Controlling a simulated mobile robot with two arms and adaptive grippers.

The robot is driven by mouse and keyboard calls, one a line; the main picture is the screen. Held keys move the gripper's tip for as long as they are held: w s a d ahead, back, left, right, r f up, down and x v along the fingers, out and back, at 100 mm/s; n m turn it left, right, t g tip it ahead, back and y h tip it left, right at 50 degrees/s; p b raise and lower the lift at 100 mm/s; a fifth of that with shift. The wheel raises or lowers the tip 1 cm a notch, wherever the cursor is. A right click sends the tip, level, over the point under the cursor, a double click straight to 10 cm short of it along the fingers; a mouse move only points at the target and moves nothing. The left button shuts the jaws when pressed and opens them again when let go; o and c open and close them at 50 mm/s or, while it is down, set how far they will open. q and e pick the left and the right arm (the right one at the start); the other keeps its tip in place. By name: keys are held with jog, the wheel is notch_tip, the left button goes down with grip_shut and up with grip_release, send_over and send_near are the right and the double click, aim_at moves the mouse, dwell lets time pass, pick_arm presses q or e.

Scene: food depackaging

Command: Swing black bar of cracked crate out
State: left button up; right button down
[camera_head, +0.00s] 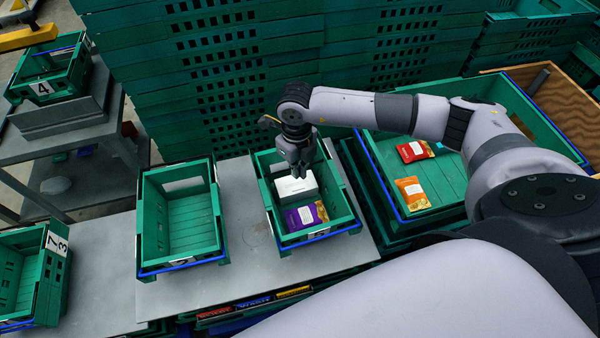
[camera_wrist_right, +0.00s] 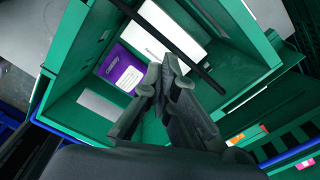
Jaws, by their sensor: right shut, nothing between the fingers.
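A green crate (camera_head: 338,196) stands on the grey table in the head view, with a white box (camera_head: 296,187) and a purple packet (camera_head: 305,215) inside. The right wrist view shows the same crate (camera_wrist_right: 240,65), white box (camera_wrist_right: 168,28) and purple packet (camera_wrist_right: 122,70). A thin black bar (camera_wrist_right: 204,77) runs diagonally across the crate there, in front of the white box. My right gripper (camera_head: 298,172) is over this crate. Its fingertips (camera_wrist_right: 166,75) are together and empty, near the bar; contact is unclear. I cannot make out a crack. My left gripper is not in view.
An empty green crate (camera_head: 148,215) stands to the left on the table. A larger crate (camera_head: 450,177) at right holds a red packet (camera_head: 413,151) and an orange packet (camera_head: 412,193). Tall green crate stacks (camera_head: 215,75) stand behind. Bare table lies between the two smaller crates.

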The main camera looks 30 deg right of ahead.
jog(key=shift+s+f+b, duration=0.25)
jog(key=shift+f+b, duration=0.35)
jog(key=shift+f, duration=0.2)
jog(key=shift+w+f+b, duration=0.3)
jog(key=shift+f, duration=0.15)
jog(key=shift+r, duration=0.1)
jog(key=shift+r, duration=0.1)
